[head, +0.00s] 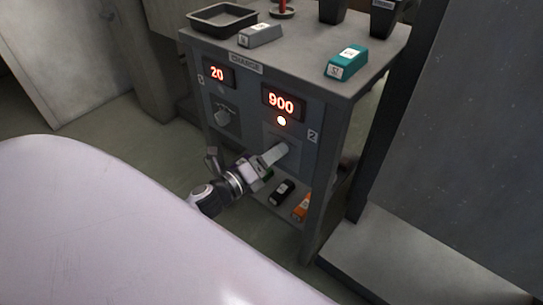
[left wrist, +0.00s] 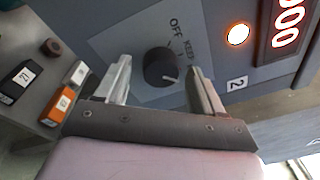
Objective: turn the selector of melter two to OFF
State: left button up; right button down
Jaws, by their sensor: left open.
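The selector of melter two is a round dark knob (left wrist: 159,66) on a light plate, with OFF and KEEP printed beside it in the left wrist view. A short pale mark shows on it near the right finger, away from OFF; the exact setting is unclear. My left gripper (head: 278,153) is open, its fingers (left wrist: 158,72) on either side of the knob; contact cannot be told. In the head view the gripper hides the knob. Melter two's display (head: 283,102) reads 900 and its round lamp (head: 281,121) is lit. My right gripper is not in view.
Melter one's display (head: 217,73) reads 20, above its own knob (head: 227,116). A black tray (head: 222,18), grey block (head: 261,35) and teal block (head: 347,61) stand on top. Black (head: 282,192) and orange (head: 302,206) blocks lie on the lower shelf.

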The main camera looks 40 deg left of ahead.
pick_arm(q)
jog(key=shift+w, duration=0.1)
jog(key=c, duration=1.1)
jog(key=shift+o, duration=0.2)
jog(key=shift+n, duration=0.3)
jog(key=n+p, duration=0.1)
jog(key=n, duration=0.5)
jog(key=n+t+y+p, duration=0.1)
jog(key=n+p, duration=0.1)
jog(key=n, duration=0.4)
jog(key=n+p, duration=0.2)
jog(key=n, duration=0.4)
jog(key=shift+d+t+y, duration=0.2)
jog(key=shift+t+y, duration=0.2)
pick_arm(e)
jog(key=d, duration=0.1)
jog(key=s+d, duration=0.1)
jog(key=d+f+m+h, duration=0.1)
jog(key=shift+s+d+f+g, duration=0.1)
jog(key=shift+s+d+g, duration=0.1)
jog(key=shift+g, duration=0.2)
pick_arm(q)
jog(key=shift+n, duration=0.5)
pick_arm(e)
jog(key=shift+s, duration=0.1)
pick_arm(q)
jog(key=o, duration=1.1)
jog(key=shift+c, duration=0.2)
